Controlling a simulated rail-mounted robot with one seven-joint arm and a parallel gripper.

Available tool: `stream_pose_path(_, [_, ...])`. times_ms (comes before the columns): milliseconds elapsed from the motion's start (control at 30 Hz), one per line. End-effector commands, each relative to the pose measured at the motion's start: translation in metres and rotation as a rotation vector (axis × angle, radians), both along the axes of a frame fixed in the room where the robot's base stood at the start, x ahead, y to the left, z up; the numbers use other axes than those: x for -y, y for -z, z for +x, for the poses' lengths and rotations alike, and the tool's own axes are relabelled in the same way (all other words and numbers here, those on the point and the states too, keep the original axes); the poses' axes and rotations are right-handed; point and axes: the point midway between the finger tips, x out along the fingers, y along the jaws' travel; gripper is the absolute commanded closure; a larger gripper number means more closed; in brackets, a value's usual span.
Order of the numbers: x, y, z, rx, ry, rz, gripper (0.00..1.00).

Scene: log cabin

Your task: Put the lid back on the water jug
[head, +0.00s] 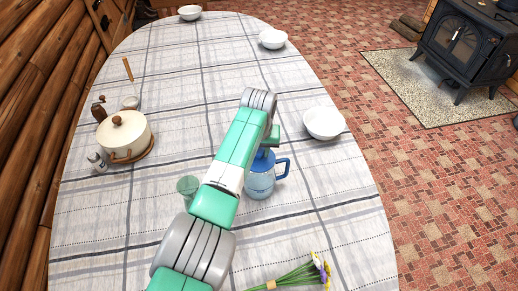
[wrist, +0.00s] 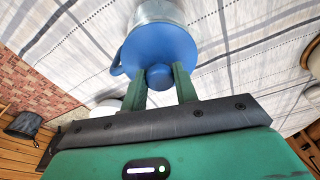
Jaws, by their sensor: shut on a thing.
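The water jug (head: 260,183) is clear with a blue handle and stands upright on the table; its clear body also shows in the wrist view (wrist: 158,12). The round blue lid (wrist: 160,45) covers the jug's mouth in the wrist view. My gripper (wrist: 160,76) is shut on the lid's blue knob, one green finger on each side. In the head view my gripper (head: 269,146) is above the jug and my arm partly hides the lid. The lid is at the rim; I cannot tell whether it is fully seated or slightly above.
A green glass (head: 187,186) stands left of the jug, close to my arm. A white bowl (head: 323,123) is at right, flowers (head: 295,274) lie in front. A cream pot (head: 124,136) stands at left. The far middle of the table (head: 190,75) is clear.

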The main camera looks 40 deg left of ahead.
Motion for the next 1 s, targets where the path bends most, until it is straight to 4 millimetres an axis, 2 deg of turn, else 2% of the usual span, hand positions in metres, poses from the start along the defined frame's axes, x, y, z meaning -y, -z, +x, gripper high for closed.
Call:
stream_pose_path(267, [-0.0002,0.0002,-0.0001,0.000,0.000,0.000,0.92])
stream_pose_path(300, [-0.0002,0.0002,-0.0001,0.000,0.000,0.000,0.67])
stream_pose_path(400, [-0.0002,0.0002,-0.0002,0.000,0.000,0.000,0.47])
stream_pose_path(633, [-0.0003,0.0003,-0.0002,-0.001,0.000,0.001,0.43])
stream_pose_path(733, [-0.0002,0.0002,-0.0002,-0.001,0.000,0.001,0.24])
stream_pose_path(1000, [-0.0003,-0.0001,-0.0003,-0.001,0.000,0.001,0.24])
